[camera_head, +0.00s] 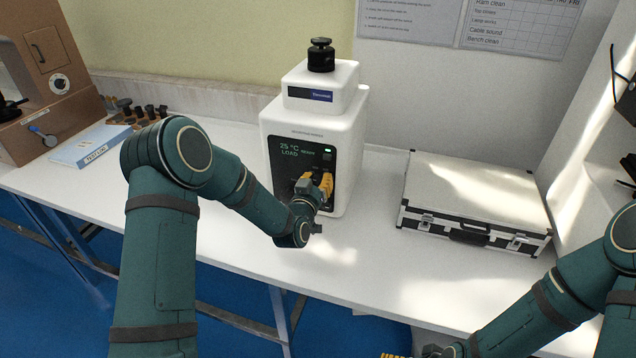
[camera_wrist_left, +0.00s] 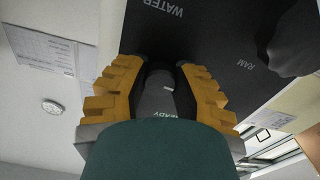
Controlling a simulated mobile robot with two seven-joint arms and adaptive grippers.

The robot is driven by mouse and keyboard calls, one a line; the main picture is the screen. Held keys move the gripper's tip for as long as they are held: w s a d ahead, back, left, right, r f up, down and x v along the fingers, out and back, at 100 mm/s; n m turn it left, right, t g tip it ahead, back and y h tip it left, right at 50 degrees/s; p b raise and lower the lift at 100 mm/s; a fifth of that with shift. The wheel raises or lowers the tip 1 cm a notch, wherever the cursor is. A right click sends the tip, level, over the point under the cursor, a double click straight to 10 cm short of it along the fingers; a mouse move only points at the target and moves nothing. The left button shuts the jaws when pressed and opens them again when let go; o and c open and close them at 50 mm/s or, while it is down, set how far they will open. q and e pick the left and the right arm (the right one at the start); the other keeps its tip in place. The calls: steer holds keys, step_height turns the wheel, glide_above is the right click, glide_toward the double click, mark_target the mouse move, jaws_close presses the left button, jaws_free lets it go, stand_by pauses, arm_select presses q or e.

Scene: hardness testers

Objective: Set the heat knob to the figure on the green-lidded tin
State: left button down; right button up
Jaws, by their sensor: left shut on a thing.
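The white tester (camera_head: 309,130) stands on the bench with a black front panel (camera_head: 289,160) whose display reads "25 °C" and "LOAD". My left gripper (camera_head: 326,184) is at the lower right of that panel. In the left wrist view its yellow fingers (camera_wrist_left: 163,75) are closed around a dark grey knob (camera_wrist_left: 167,88) with a small pale mark. I cannot read that knob's own label. "WATER" and "RAM" are printed nearby, and another dark knob (camera_wrist_left: 293,45) sits beside "RAM". My right gripper (camera_head: 398,355) barely shows at the bottom edge. No green-lidded tin is visible.
A silver case (camera_head: 474,195) lies to the right of the tester. At left are a brown machine (camera_head: 45,75), a pale blue booklet (camera_head: 90,146) and several dark small parts on a stand (camera_head: 140,113). The bench front (camera_head: 350,265) is clear.

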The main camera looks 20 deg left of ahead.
arm_select(q)
steer(key=shift+d+f+m+b, duration=0.1)
steer(key=shift+f+m+b, duration=0.15)
steer(key=shift+m+b, duration=1.5)
steer(key=shift+m, duration=0.25)
steer(key=shift+r+m, duration=0.15)
steer(key=shift+m, duration=0.85)
steer(key=m, duration=0.4)
steer(key=shift+m, duration=0.3)
steer(key=c, duration=0.7)
jaws_free()
